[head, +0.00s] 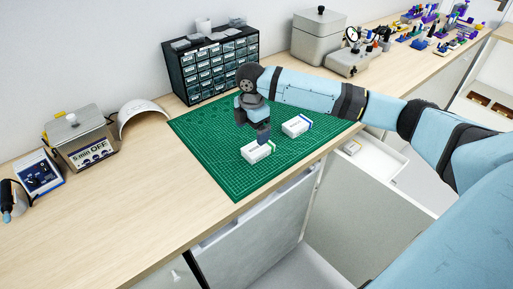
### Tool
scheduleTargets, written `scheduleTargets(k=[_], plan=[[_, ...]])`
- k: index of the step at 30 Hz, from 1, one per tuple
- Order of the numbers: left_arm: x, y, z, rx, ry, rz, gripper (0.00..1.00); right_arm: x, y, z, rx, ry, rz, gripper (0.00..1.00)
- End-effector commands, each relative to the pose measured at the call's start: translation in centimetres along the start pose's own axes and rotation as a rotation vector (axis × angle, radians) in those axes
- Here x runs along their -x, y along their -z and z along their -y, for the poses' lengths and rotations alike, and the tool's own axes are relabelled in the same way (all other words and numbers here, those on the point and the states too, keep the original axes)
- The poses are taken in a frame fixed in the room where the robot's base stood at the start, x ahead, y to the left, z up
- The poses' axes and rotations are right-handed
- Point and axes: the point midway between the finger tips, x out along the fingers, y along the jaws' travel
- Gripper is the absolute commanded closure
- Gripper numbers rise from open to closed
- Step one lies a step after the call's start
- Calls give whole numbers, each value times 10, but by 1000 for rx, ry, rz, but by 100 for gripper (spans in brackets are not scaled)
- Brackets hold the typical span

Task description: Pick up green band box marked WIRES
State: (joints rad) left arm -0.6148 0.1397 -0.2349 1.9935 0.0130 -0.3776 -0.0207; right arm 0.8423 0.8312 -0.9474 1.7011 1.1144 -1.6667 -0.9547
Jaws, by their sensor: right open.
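A small white box with a green band (255,153) lies on the green cutting mat (215,160). Its print is too small to read. A second white box, with a blue band (296,127), lies to its right and farther back on the mat. My right gripper (262,137) points down, just above or at the far right part of the green band box, and hides part of it. It is open with nothing visibly held. I cannot tell whether the fingers touch the box. My left gripper is not in view.
A dark drawer cabinet (212,68) stands behind the mat, with a grey lidded container (318,38) to its right. A grey timer device (80,140) and a white curved shell (142,113) are at left. Drawers (365,160) stand open below the bench. The mat's near part is clear.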

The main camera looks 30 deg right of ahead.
Motion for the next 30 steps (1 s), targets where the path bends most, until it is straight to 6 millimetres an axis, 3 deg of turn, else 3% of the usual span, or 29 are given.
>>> scheduleTargets(k=[4, 11, 21, 30], plan=[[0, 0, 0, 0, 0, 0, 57, -27, 0, 0, -2, 1, 0, 6], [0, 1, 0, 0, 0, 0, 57, -45, 0, 0, -2, -1, 0, 6], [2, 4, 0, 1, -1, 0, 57, -90, 1, 0, -1, -1, 1, 6], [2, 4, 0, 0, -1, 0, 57, -94, 0, 0, -1, -2, 1, 9]])
